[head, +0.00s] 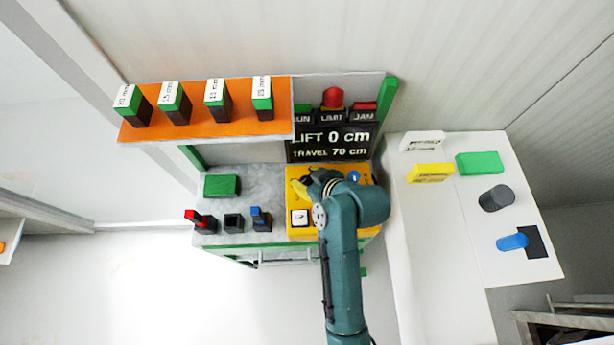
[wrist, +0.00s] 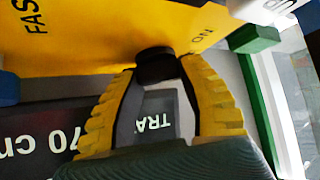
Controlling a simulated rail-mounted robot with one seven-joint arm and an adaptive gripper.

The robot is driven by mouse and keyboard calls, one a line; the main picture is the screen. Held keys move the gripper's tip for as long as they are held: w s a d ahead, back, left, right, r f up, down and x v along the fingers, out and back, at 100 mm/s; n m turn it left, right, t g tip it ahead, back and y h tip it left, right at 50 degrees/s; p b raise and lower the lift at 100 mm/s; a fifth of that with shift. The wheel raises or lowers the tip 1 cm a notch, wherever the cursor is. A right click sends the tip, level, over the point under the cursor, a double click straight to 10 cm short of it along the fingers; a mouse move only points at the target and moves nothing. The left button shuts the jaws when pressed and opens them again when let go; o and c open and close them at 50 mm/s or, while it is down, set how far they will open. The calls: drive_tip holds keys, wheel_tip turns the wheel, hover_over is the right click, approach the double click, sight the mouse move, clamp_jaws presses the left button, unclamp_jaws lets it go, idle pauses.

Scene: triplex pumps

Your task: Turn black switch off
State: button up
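The black switch (wrist: 157,66) is a dark knob on the face of a yellow control box (wrist: 90,40). In the wrist view, an "ON" label is at its right and part of another label, "FAS", is at far left. The yellow ribbed fingers of my gripper (wrist: 158,75) lie on both sides of the knob, their tips against it. The knob's pointing direction cannot be made out. In the head view, my gripper (head: 310,188) is over the upper left of the yellow box (head: 296,232) and hides most of the switch there.
A white switch (head: 299,218) and a blue knob (head: 354,177) are on the same box. A display (head: 330,142) reading "LIFT 0 cm, TRAVEL 70 cm" stands behind. An orange shelf (head: 200,122) holds labelled blocks. A white table (head: 440,235) with several objects is at right.

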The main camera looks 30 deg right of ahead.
idle(0.4)
drive_tip(key=m+h+p, duration=0.2)
drive_tip(key=m+p, duration=0.1)
drive_tip(key=shift+s+a+h+p, duration=0.1)
drive_tip(key=shift+a+h+p, duration=0.05)
drive_tip(key=shift+h+p, duration=0.15)
drive_tip(key=shift+f+m+h+p, duration=0.15)
drive_tip(key=shift+m+h+p, duration=0.3)
drive_tip(key=shift+m+h, duration=1.35)
drive_tip(key=shift+m+g, duration=0.3)
drive_tip(key=shift+m, duration=0.2)
drive_tip(key=o, duration=1.2)
